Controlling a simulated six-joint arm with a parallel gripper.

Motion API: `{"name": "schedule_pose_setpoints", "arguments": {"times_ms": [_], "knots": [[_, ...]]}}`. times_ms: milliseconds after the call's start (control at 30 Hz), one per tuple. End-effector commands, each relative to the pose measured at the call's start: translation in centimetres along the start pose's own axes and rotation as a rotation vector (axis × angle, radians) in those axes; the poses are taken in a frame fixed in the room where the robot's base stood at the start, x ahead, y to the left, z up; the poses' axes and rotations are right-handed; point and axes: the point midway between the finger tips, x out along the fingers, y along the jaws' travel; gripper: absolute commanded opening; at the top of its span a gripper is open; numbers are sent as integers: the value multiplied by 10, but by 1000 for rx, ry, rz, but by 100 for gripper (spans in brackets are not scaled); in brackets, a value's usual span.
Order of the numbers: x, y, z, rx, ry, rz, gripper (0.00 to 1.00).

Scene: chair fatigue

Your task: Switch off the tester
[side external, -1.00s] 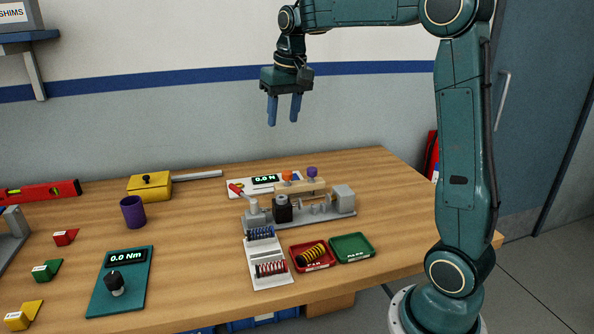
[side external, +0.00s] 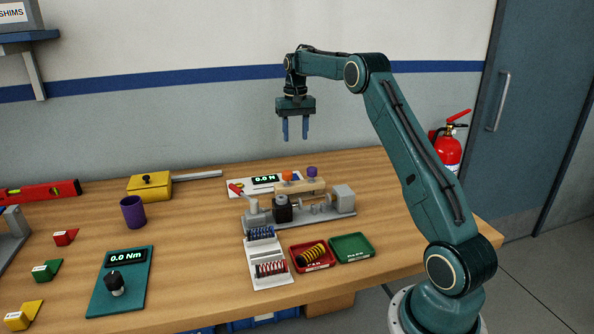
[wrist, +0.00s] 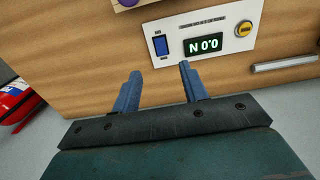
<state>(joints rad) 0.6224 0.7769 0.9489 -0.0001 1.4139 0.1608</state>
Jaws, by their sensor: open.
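The tester's white panel (side external: 240,185) lies on the bench behind a grey fixture. The wrist view shows the panel upside down (wrist: 215,58), with a blue rocker switch (wrist: 161,46), the lit display (wrist: 204,45) and a round yellow button (wrist: 243,28). I cannot tell the rocker's position. My gripper (side external: 295,132) is open and empty, pointing down well above the bench and the panel. In the wrist view its two blue fingers (wrist: 160,72) are spread apart, with the rocker just beyond the gap between them.
Red (side external: 318,267) and green (side external: 352,247) trays, a spring rack (side external: 268,284) and a teal torque meter (side external: 128,290) are nearer. A fire extinguisher (side external: 447,150) stands beyond the bench.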

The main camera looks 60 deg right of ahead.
Motion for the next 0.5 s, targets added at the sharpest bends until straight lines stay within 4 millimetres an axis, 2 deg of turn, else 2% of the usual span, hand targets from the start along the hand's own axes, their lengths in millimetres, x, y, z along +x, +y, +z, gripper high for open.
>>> {"name": "schedule_pose_setpoints", "arguments": {"times_ms": [333, 500], "knots": [[5, 1, -1, 3, -3, 0, 44], [17, 1, -1, 3, -4, 1, 44]]}}
